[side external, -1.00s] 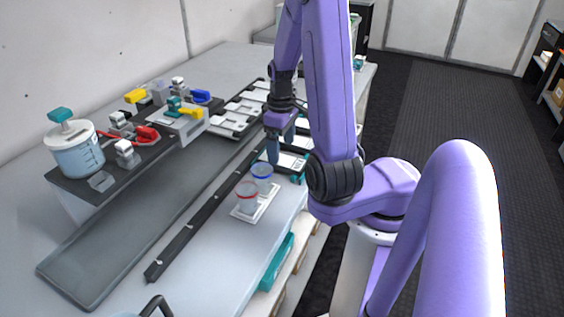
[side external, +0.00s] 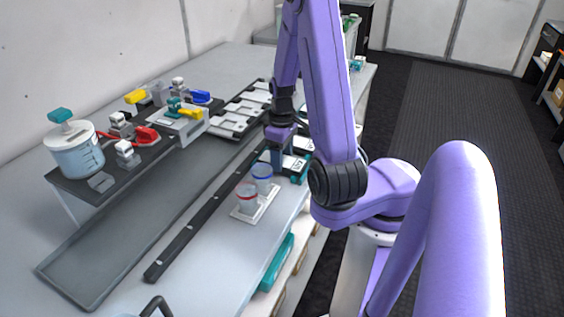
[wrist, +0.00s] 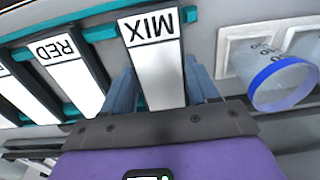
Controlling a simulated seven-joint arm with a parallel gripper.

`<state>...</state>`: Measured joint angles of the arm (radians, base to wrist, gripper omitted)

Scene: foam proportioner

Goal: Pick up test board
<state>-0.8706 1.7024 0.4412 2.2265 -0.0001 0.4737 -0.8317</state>
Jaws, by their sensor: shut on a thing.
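A white board labelled MIX (wrist: 155,60) lies between the two fingers of my gripper (wrist: 163,90) in the wrist view. The fingers are shut on its long sides. The board's top end is by the teal rail of a rack (wrist: 100,32), and I cannot tell whether it is lifted off it. In the side view my gripper (side external: 277,160) is low at the near end of the rack, just behind the blue-rimmed cup. The arm and gripper hide much of the board there.
A blue-rimmed cup (side external: 262,176) and a red-rimmed cup (side external: 247,197) stand on a white holder close to my gripper. A board labelled RED (wrist: 68,70) lies beside the held one. A long black rail (side external: 195,225) runs along the table. A white jar (side external: 78,150) stands far left.

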